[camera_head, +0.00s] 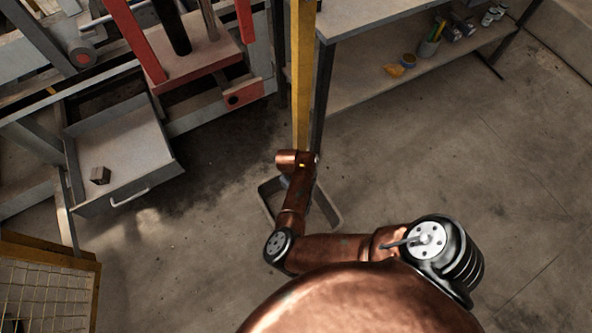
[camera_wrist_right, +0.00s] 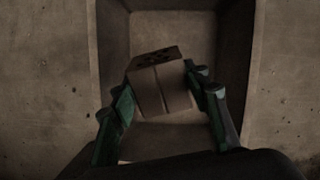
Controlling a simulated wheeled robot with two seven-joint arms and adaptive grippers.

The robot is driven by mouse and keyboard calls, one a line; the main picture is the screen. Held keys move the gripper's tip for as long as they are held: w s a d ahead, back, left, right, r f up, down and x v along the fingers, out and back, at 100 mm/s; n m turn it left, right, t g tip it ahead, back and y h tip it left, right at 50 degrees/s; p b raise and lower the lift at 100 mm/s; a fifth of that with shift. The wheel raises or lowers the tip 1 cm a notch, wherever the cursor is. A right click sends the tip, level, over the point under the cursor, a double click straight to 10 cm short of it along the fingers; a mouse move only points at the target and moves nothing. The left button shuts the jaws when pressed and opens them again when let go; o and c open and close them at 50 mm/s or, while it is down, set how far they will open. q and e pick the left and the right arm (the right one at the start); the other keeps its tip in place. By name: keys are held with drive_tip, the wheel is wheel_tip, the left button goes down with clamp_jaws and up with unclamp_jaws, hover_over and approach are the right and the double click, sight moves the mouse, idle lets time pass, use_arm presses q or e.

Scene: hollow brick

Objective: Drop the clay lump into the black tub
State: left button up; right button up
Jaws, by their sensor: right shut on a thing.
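A blocky grey-brown lump (camera_wrist_right: 162,88) with small dark holes in its top, like a hollow brick, is held in the right wrist view. My right gripper (camera_wrist_right: 164,92) is shut on it, with a green-and-dark finger on each side. Behind it lies the open inside of a dark tub (camera_wrist_right: 245,55). The lump appears over the tub, but its height above the floor is unclear. In the head view the tub (camera_head: 329,207) stands on the floor, partly covered by my copper right arm; the gripper and lump are hidden there. My left gripper is not in view.
An open grey drawer (camera_head: 125,150) at the left holds a small dark cube (camera_head: 100,175). The floor at the right is clear.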

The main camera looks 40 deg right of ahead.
drive_tip(key=shift+f, duration=0.15)
drive_tip(key=o, duration=1.4)
drive_tip(key=shift+c, duration=0.2)
drive_tip(key=shift+w, duration=0.1)
drive_tip(key=v, duration=1.2)
